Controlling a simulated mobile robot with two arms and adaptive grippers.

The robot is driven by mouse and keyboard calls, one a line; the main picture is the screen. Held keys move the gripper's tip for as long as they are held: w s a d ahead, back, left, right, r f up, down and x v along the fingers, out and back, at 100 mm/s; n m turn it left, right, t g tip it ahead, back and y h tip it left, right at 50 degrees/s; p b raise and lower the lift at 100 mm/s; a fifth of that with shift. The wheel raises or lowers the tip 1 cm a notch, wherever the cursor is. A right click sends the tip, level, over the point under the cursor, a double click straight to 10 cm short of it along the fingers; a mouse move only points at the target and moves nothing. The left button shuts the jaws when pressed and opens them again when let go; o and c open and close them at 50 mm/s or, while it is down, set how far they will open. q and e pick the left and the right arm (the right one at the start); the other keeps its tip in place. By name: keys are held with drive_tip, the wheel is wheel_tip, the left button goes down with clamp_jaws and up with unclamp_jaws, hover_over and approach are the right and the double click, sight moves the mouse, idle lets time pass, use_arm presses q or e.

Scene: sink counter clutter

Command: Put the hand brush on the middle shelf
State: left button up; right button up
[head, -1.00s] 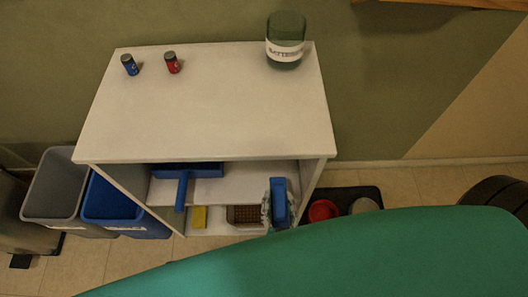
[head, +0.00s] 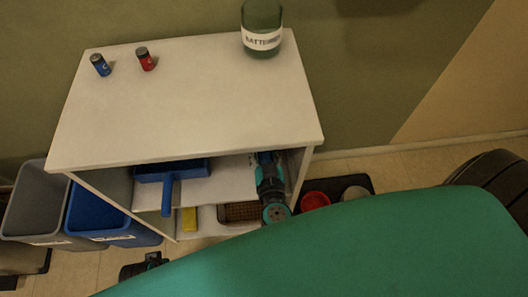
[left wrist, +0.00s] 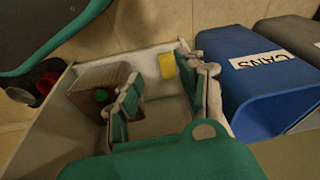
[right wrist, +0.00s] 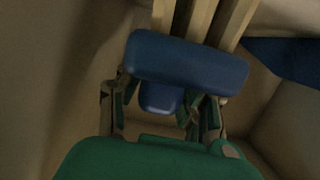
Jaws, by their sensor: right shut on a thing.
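The blue hand brush (right wrist: 190,60) is in my right gripper (right wrist: 163,100), its stubby blue handle between the fingers. Pale strips extend beyond its head; I cannot tell whether they are bristles. My right arm reaches into the right side of the white shelf unit (head: 185,95) in the head view, and its body hides the brush there. The middle shelf (head: 228,180) carries a blue dustpan (head: 172,172) at its left. Contact between brush and shelf cannot be told. My left gripper (left wrist: 160,95) is open and empty near the lower shelf in the left wrist view.
A brown basket (head: 240,212) and yellow sponge (head: 189,219) sit on the lower shelf. Two batteries (head: 145,59) and a green jar (head: 262,30) stand on top. Grey and blue bins (head: 95,207) stand left; a red bowl (head: 315,200) lies right.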

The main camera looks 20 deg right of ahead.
use_arm(q)
drive_tip(key=shift+w+r+b, duration=0.15)
drive_tip(key=shift+r+b, duration=0.05)
drive_tip(key=shift+r, duration=0.9)
drive_tip(key=shift+w+r+b, duration=0.1)
drive_tip(key=shift+r+b, duration=0.05)
drive_tip(key=shift+r, duration=0.95)
use_arm(e)
drive_tip(key=shift+f, duration=0.8)
drive_tip(key=shift+f, duration=0.1)
drive_tip(key=o, duration=1.2)
drive_tip(key=shift+s, duration=0.2)
use_arm(q)
wheel_tip(320, 180, down, 7)
drive_tip(key=s+p, duration=0.1)
drive_tip(key=p, duration=0.1)
drive_tip(key=shift+s, duration=0.15)
use_arm(e)
drive_tip(key=v, duration=1.1)
drive_tip(key=shift+s+r, duration=0.2)
drive_tip(key=shift+s, duration=0.1)
use_arm(q)
drive_tip(key=shift+f, duration=0.1)
use_arm(e)
drive_tip(key=shift+a, duration=0.1)
